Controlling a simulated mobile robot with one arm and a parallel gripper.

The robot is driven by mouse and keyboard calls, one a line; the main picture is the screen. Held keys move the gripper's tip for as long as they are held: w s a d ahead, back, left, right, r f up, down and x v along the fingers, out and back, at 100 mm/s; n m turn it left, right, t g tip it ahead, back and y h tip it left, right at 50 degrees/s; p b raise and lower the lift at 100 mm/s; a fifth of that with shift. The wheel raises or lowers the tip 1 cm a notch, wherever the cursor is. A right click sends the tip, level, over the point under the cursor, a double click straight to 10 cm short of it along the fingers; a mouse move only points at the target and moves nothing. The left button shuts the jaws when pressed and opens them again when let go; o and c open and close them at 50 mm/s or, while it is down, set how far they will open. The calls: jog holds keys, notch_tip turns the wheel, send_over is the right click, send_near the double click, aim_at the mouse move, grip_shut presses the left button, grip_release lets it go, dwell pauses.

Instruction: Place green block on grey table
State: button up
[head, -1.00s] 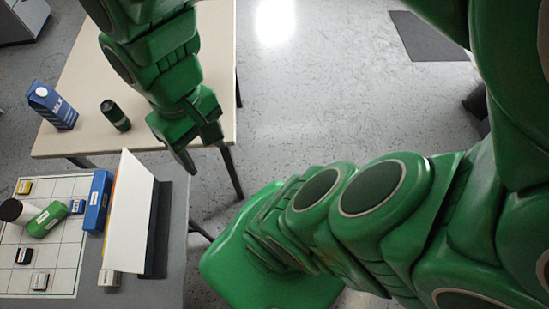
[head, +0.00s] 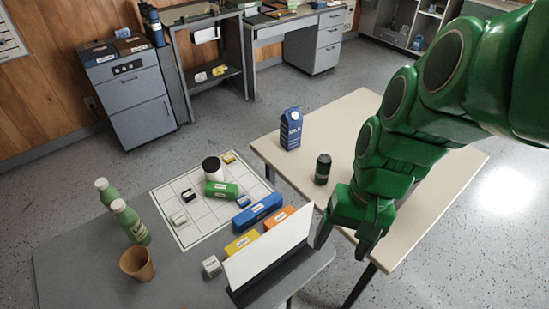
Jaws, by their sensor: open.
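A green block (head: 214,189) with a white label lies on a white gridded mat (head: 205,228) on the grey table (head: 80,265). Blue (head: 262,207), orange (head: 281,215) and yellow (head: 240,244) blocks lie between the mat and an upright white panel (head: 270,252).
Two green bottles (head: 130,222) and a brown cup (head: 137,264) stand on the grey table's left. A milk carton (head: 291,130) and a dark can (head: 322,169) stand on the cream table (head: 350,115). Small labelled blocks dot the mat. The grey table's front left is bare.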

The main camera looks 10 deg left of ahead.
aim_at(228, 187)
jog(key=w+a+f+m+g+y, duration=0.1)
jog(key=w+a+f+m+y, duration=0.3)
jog(key=w+a, duration=0.6)
jog(key=w+a+f+m+y, duration=0.3)
jog(key=w+a+f+y, duration=0.15)
jog(key=w+a, duration=0.6)
jog(key=w+a+f+m+t+y, duration=0.1)
jog(key=w+f+m, duration=0.2)
jog(key=f, duration=0.3)
jog(key=w+a+f+m+t, duration=0.1)
jog(key=w+a+f+m, duration=0.1)
jog(key=w+f+m, duration=0.2)
jog(key=w+a+f+m+t+y, duration=0.1)
jog(key=w+f+m, duration=0.2)
jog(key=w+f, duration=0.2)
jog(key=shift+a+f+m+t+y, duration=0.15)
jog(key=shift+f+t+y, duration=0.05)
jog(key=shift+f, duration=0.7)
jog(key=shift+a+f+m+t+y, duration=0.15)
jog(key=shift+f+t, duration=0.05)
jog(key=shift+f, duration=0.65)
jog(key=shift+x, duration=3.9)
jog(key=c, duration=1.2)
jog(key=shift+r, duration=0.1)
